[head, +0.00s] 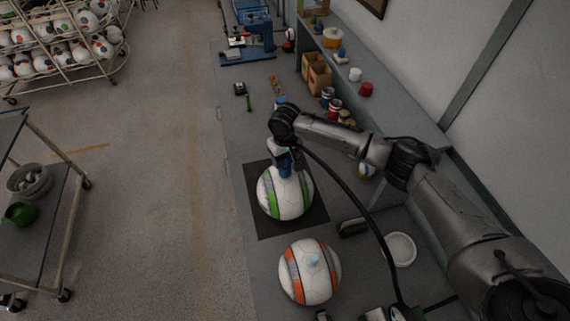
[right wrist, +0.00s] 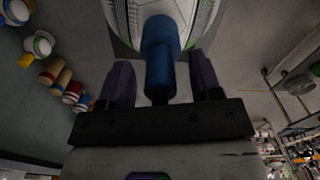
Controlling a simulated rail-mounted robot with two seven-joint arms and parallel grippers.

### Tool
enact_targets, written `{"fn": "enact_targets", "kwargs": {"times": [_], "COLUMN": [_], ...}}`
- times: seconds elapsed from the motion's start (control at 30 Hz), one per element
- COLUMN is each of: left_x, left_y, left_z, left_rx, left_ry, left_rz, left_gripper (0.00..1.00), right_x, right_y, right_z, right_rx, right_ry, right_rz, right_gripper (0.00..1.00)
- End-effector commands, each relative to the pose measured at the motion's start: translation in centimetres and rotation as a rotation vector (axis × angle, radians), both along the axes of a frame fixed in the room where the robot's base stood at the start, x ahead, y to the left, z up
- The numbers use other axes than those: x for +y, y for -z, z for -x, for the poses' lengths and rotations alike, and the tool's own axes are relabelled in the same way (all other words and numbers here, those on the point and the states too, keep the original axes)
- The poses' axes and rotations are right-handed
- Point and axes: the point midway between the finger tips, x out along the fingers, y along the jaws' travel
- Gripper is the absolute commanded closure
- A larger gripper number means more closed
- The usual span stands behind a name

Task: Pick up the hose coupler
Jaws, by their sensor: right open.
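The hose coupler (right wrist: 160,60) is a blue cylinder standing out from a white and green ball (head: 287,203). In the head view the blue coupler (head: 285,166) shows at the top of that ball, partly covered by my right gripper (head: 284,162). In the right wrist view the two dark fingers of my right gripper (right wrist: 161,72) are apart, one on each side of the coupler, with a visible gap on both sides. The coupler's lower end narrows near the gripper's palm. My left gripper is not in view.
A white and orange ball (head: 310,272) sits nearer on the bench (head: 235,120). The green ball rests on a dark mat (head: 259,222). A white round dish (head: 400,250) lies to the right. A black hose (head: 365,215) arcs across the bench. Cans and boxes (head: 317,75) stand behind.

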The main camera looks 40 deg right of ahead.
Motion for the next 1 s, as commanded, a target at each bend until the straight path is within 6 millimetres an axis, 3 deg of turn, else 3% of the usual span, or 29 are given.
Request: {"fn": "enact_targets", "kwargs": {"times": [0.13,0.67,1.0], "left_x": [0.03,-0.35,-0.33], "left_y": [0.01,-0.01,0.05], "left_z": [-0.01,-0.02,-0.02], "left_rx": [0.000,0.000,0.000], "left_ry": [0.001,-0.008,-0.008], "left_rz": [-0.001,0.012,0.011], "left_gripper": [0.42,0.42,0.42], "right_x": [0.02,0.02,0.02], "right_y": [0.00,-0.04,-0.34], "right_z": [0.00,0.00,-0.04], "right_rx": [0.000,0.000,-0.001], "right_ry": [0.000,0.000,0.000], "right_rz": [0.000,-0.001,-0.002], "right_gripper": [0.43,0.94,0.96]}}
